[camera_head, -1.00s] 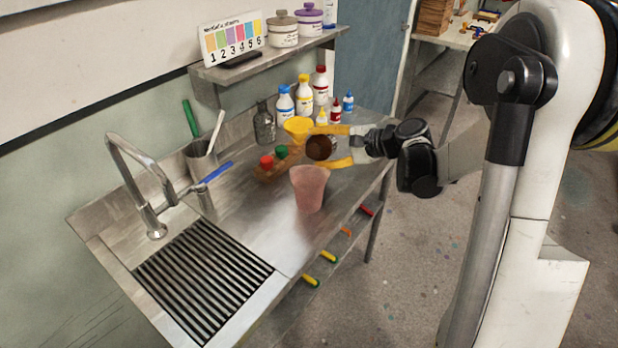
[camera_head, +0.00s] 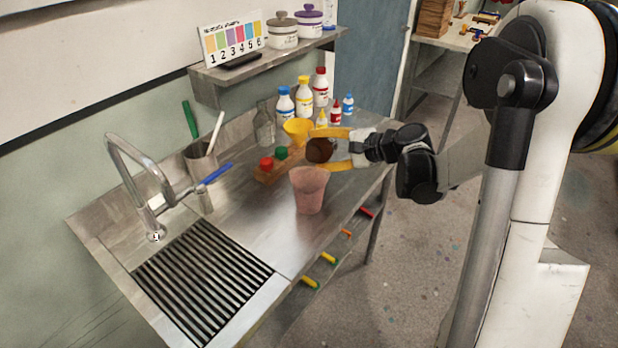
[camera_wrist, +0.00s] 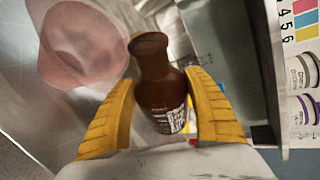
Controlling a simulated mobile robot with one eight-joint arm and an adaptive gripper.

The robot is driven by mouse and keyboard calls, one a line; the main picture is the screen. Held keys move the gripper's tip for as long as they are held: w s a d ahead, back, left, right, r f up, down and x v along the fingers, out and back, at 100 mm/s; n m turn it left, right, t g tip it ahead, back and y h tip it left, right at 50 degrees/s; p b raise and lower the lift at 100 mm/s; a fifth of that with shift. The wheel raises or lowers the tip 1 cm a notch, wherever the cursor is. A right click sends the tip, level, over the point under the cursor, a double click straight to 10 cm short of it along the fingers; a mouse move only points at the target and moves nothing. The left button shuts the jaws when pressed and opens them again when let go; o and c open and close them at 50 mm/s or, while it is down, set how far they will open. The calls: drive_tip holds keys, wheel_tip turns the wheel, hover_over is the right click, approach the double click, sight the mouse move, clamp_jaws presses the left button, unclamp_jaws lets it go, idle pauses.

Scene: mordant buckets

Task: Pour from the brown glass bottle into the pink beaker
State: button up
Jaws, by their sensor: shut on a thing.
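My gripper (camera_head: 338,148) is shut on the brown glass bottle (camera_head: 319,150), with its yellow fingers on either side of it. In the head view the bottle shows as a round dark end, so it is tilted or lying towards the camera. In the wrist view the bottle (camera_wrist: 158,85) sits between the fingers (camera_wrist: 160,112), its neck pointing up the picture and a label on its lower body. The pink beaker (camera_head: 309,190) stands upright on the steel counter, just below the bottle in the head view. In the wrist view the beaker (camera_wrist: 84,45) is left of the bottle's mouth. No flowing liquid shows.
Behind the bottle stand a yellow funnel (camera_head: 298,130), a clear glass bottle (camera_head: 264,125) and several capped bottles (camera_head: 305,97). A wooden block (camera_head: 278,168) with red and green tops is left of the gripper. A sink (camera_head: 200,280) with a tap (camera_head: 135,180) is at lower left.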

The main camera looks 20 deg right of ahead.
drive_tip(key=shift+r+n+t, duration=0.4)
idle(1.5)
drive_tip(key=shift+s+a+r+n+t, duration=0.3)
drive_tip(key=shift+s+r+n+t, duration=0.1)
drive_tip(key=shift+r+n, duration=0.15)
idle(2.0)
drive_tip(key=shift+f+n+h+b, duration=0.15)
drive_tip(key=shift+n+h+b, duration=0.1)
drive_tip(key=shift+h+b, duration=0.1)
idle(1.4)
